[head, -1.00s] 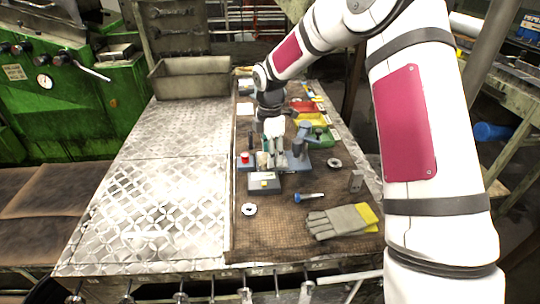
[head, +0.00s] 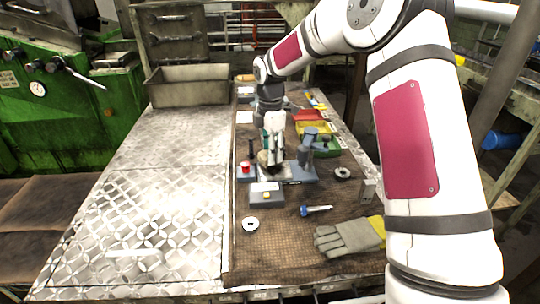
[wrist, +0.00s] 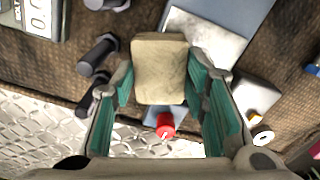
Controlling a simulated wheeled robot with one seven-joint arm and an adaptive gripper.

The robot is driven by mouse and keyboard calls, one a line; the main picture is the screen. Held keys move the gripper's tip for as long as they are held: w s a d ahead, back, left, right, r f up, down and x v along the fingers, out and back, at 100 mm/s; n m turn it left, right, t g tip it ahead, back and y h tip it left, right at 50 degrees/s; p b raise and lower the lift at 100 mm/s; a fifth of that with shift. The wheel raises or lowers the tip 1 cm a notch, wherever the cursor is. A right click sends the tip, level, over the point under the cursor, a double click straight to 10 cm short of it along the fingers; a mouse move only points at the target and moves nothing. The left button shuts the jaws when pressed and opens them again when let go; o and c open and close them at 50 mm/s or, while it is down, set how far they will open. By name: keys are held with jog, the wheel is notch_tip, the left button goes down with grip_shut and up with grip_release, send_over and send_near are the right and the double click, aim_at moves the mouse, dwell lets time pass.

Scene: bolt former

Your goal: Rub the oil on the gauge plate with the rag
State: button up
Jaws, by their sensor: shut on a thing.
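The rag (wrist: 160,68) is a beige, block-shaped pad. My gripper (wrist: 161,82) is shut on it, with a teal-lined finger at each side. In the head view my gripper (head: 271,148) points down over the blue-grey gauge stand, and the rag (head: 265,159) shows at its tips. The gauge plate (wrist: 212,38) is a pale plate on the stand's base, partly hidden behind the rag in the wrist view. I cannot tell whether the rag touches the plate. I cannot make out the oil.
A red button (head: 244,169) is left of the plate, and a grey box (head: 266,194) is in front. The stand's column (head: 308,150) rises close on the right. Gloves (head: 350,237), a blue-handled tool (head: 316,209) and rings lie nearer. The metal tabletop (head: 150,220) at left is clear.

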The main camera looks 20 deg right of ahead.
aim_at(273, 179)
jog(key=shift+f, duration=0.1)
jog(key=shift+s+a+f+p, duration=0.1)
jog(key=shift+s+a+p, duration=0.1)
jog(key=shift+s+p, duration=0.7)
jog(key=shift+s+a+f+p, duration=0.15)
jog(key=shift+s+p, duration=0.4)
jog(key=shift+s, duration=0.6)
jog(key=shift+s+a+r+p, duration=0.1)
jog(key=shift+s+a+p, duration=0.15)
jog(key=shift+s+p, duration=0.65)
jog(key=shift+s+a+f, duration=0.1)
jog(key=shift+s+f, duration=0.1)
jog(key=shift+s, duration=0.4)
jog(key=shift+c, duration=0.5)
jog(key=shift+a+f, duration=0.1)
jog(key=shift+f, duration=0.05)
jog(key=shift+c, duration=0.5)
jog(key=shift+a+r+p, duration=0.1)
jog(key=shift+r+p, duration=0.2)
jog(key=shift+r, duration=0.55)
grip_shut()
notch_tip(273, 179, up, 3)
jog(key=shift+s+f, duration=0.1)
jog(key=shift+f, duration=0.1)
jog(key=shift+r+p, duration=0.35)
jog(key=shift+r, duration=0.7)
jog(key=shift+w+d, duration=0.2)
